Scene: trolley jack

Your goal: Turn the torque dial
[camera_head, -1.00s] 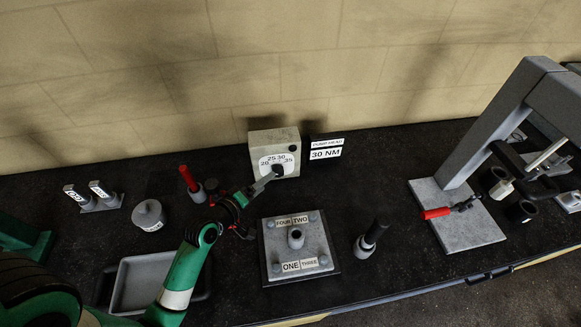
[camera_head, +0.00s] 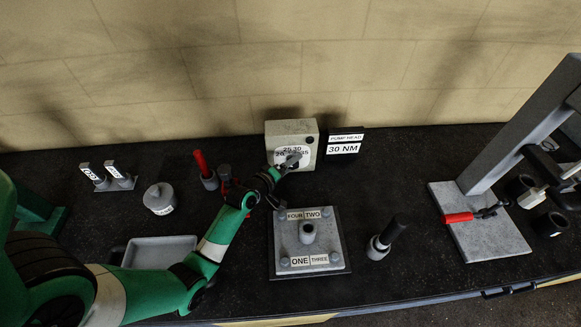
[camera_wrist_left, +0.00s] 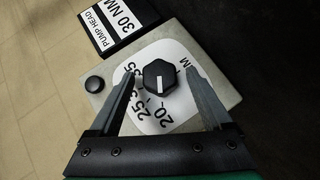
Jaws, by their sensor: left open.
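The torque dial is a black hexagonal knob (camera_wrist_left: 159,77) with a white pointer line, on a white round scale on the front of a grey box (camera_head: 310,128). Its scale (camera_wrist_left: 150,112) carries numbers from 20 up to 35 in the left wrist view. My left gripper (camera_wrist_left: 160,80) is open, with one finger on each side of the knob and a visible gap on both sides. In the head view the left gripper (camera_head: 286,166) is in front of the box face and partly hides the dial. The right gripper is not in view.
A sign (camera_head: 346,144) reading PUMP HEAD 30 NM stands right of the box. A bolted plate (camera_head: 341,262) marked ONE to FOUR is in front. A red-handled tool (camera_head: 203,168) stands left. A grey press frame (camera_head: 520,135) is at right.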

